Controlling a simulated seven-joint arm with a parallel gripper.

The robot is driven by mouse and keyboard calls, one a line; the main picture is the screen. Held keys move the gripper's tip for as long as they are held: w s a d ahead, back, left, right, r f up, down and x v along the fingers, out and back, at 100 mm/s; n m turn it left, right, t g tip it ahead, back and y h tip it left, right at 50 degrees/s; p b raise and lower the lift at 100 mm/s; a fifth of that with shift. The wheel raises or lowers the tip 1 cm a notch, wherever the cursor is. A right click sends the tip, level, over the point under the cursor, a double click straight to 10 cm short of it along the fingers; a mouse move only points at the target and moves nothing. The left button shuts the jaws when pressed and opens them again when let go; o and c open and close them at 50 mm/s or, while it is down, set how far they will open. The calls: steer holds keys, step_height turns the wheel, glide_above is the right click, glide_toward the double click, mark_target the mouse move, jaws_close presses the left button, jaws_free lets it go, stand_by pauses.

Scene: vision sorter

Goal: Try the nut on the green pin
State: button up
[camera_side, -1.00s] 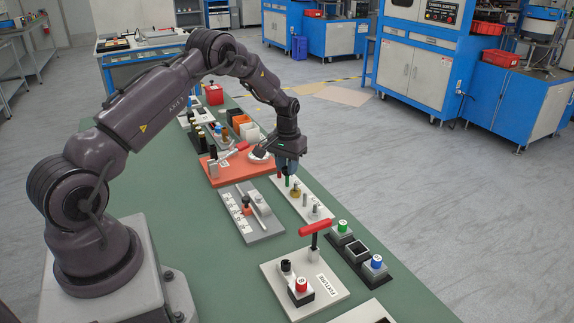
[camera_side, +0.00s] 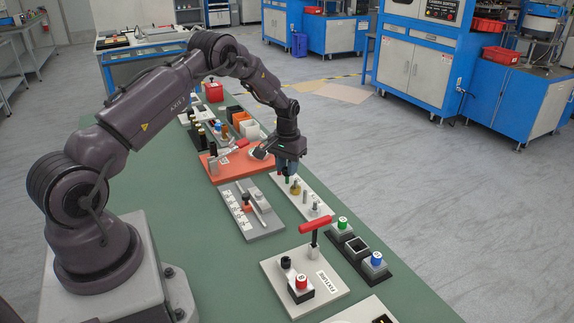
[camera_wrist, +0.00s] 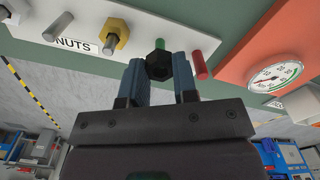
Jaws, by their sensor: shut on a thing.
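My gripper (camera_wrist: 160,78) is shut on a dark hex nut (camera_wrist: 158,66), held between its blue fingers in the wrist view. The green pin (camera_wrist: 160,43) shows just behind the nut, on its board side. The nut lines up closely with the pin, but I cannot tell whether it is around the pin or just off its tip. In the side view my gripper (camera_side: 288,173) is low over the pale nut board (camera_side: 315,199), and its fingers hide the nut and most of the green pin.
A red pin (camera_wrist: 200,65) stands close beside my right finger. An orange board with a dial gauge (camera_wrist: 276,76) is close by.

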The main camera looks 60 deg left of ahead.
steer(key=shift+f, duration=0.45)
stand_by(0.4)
stand_by(1.0)
steer(key=o, duration=1.4)
steer(key=shift+c, duration=0.2)
steer(key=shift+r, duration=4)
